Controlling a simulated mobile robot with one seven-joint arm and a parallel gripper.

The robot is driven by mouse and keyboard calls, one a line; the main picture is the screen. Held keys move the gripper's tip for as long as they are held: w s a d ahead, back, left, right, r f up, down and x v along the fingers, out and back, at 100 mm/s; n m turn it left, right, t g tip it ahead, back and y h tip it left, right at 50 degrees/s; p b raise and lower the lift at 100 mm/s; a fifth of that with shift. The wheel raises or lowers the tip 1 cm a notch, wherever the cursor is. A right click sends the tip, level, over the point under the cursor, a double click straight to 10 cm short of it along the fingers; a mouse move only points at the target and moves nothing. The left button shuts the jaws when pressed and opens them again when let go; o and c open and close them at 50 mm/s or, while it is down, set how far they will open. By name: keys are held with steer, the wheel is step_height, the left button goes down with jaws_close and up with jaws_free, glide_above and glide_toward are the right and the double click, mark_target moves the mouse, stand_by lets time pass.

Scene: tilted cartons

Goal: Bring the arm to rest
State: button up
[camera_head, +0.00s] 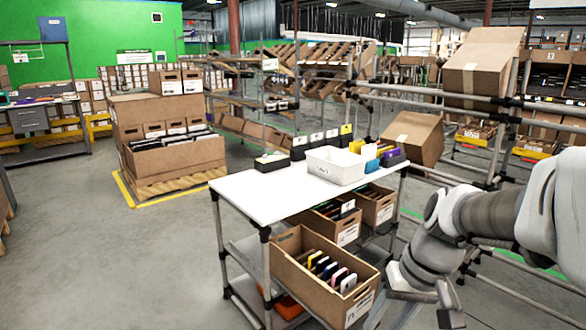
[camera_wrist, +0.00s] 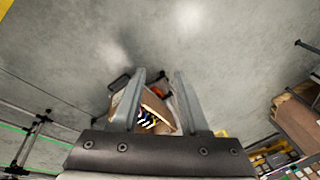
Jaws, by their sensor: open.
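My arm reaches in from the right edge of the head view, bent down beside the right end of the white-topped cart (camera_head: 245,190). My gripper (camera_head: 415,312) is low in front of the cart, near the bottom edge. In the wrist view my gripper (camera_wrist: 159,76) has its two fingers apart with nothing held between them. Beyond the fingers a brown carton (camera_wrist: 155,104) with coloured items shows farther off. The lower part of the gripper is cut off in the head view.
The cart bears a white bin (camera_head: 335,166) and small dark boxes. An open carton (camera_head: 315,290) sits on its lower shelf, close left of my gripper. Rails with tilted cartons (camera_head: 412,138) stand behind my arm. Grey floor (camera_head: 130,260) is clear at left.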

steer(key=s+a+r+t+h, duration=0.1)
steer(key=s+r+t+h, duration=0.25)
steer(key=s+r, duration=0.5)
step_height(320, 180, up, 25)
steer(key=s+p, duration=0.1)
steer(key=p, duration=2.7)
steer(key=shift+s+y, duration=0.25)
steer(key=shift+y, duration=0.2)
steer(key=shift+w+a+r+t, duration=0.1)
steer(key=shift+t, duration=0.15)
